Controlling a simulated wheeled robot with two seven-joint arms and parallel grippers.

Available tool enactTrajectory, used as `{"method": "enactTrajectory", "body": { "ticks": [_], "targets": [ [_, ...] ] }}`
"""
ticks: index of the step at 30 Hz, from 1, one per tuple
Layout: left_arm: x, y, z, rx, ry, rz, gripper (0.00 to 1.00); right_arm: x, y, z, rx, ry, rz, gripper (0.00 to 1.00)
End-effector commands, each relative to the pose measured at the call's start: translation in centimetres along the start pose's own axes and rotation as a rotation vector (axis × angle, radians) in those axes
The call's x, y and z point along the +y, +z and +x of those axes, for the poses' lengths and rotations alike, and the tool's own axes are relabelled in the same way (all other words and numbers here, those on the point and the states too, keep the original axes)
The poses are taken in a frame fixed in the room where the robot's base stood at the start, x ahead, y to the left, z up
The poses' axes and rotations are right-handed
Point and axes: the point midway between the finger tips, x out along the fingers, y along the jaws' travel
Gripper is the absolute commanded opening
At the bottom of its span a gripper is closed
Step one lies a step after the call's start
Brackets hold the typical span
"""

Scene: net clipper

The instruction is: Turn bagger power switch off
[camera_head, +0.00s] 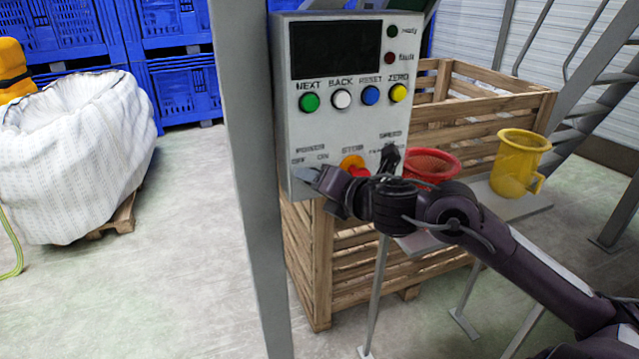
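The bagger control box (285,100) is a light grey panel on a post, with a dark screen at its top. Its "POWER OFF ON" label is at the lower left of the panel. The power switch itself is hidden behind my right gripper (312,175), so its position cannot be seen. My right gripper reaches in from the right, with its tips just below the power label, at or very near the panel. Contact and finger opening cannot be made out. My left gripper is not in view.
A red and yellow stop button (352,163) and a black speed knob (390,158) sit close to my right gripper. Green, white, blue and yellow buttons run above. A wooden crate (318,265), red bucket (432,162) and yellow mug (518,165) stand behind. A grey post (252,200) is left.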

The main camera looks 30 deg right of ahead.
Motion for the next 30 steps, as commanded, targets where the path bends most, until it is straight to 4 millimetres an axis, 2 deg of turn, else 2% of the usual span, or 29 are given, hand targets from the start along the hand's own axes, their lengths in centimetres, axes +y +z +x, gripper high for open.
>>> {"method": "enactTrajectory", "body": {
  "ticks": [12, 17, 24, 30],
  "targets": [
    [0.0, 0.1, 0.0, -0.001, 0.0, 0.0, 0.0, 0.1, 0.0, -0.6, 0.001, 0.003, 0.004, 0.6],
    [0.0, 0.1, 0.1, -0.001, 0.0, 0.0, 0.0, 0.0, -0.1, -2.4, 0.001, 0.002, 0.004, 0.6],
    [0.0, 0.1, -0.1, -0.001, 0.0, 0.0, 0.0, 0.1, 0.1, -5.9, -0.002, 0.002, 0.004, 0.6],
    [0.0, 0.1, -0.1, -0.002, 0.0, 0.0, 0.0, 0.0, 0.0, -7.5, -0.001, 0.001, 0.002, 0.6]
  ]
}}
